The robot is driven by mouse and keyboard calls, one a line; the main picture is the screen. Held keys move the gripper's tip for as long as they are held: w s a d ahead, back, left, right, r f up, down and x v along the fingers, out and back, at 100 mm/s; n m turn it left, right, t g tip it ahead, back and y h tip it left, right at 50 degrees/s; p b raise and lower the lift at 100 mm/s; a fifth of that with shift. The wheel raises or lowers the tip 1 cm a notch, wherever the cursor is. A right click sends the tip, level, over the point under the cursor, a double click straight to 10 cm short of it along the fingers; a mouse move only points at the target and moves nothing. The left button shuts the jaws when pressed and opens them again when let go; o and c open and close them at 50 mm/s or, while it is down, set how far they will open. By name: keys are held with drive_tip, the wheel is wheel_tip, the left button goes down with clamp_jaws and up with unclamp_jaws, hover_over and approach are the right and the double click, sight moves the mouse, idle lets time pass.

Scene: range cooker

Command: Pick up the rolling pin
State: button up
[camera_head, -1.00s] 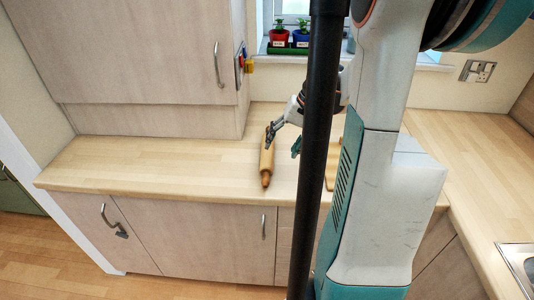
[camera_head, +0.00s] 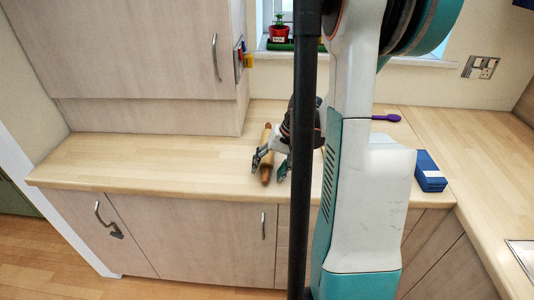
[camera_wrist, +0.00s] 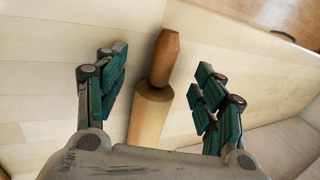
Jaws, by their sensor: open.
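The wooden rolling pin (camera_head: 266,172) lies on the worktop, its near handle pointing toward the front edge. My gripper (camera_head: 270,172) is open above it, one finger to each side in the head view, and hides part of the pin. In the wrist view the pin (camera_wrist: 152,112) shows its darker handle and part of its body between the two open teal-padded fingers of my gripper (camera_wrist: 160,88). Both fingers are apart from the pin. The rest of its body is hidden below the gripper's palm.
A wall cabinet (camera_head: 140,60) hangs over the back left of the worktop (camera_head: 130,160). A blue box (camera_head: 429,172) and a purple utensil (camera_head: 386,118) lie to the right. The worktop left of the pin is clear.

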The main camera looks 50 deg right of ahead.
drive_tip(key=shift+w+a+f, duration=0.1)
drive_tip(key=shift+w+f, duration=0.05)
drive_tip(key=shift+f, duration=0.2)
drive_tip(key=shift+r, duration=0.1)
drive_tip(key=c, duration=1.4)
drive_tip(key=shift+c, duration=0.2)
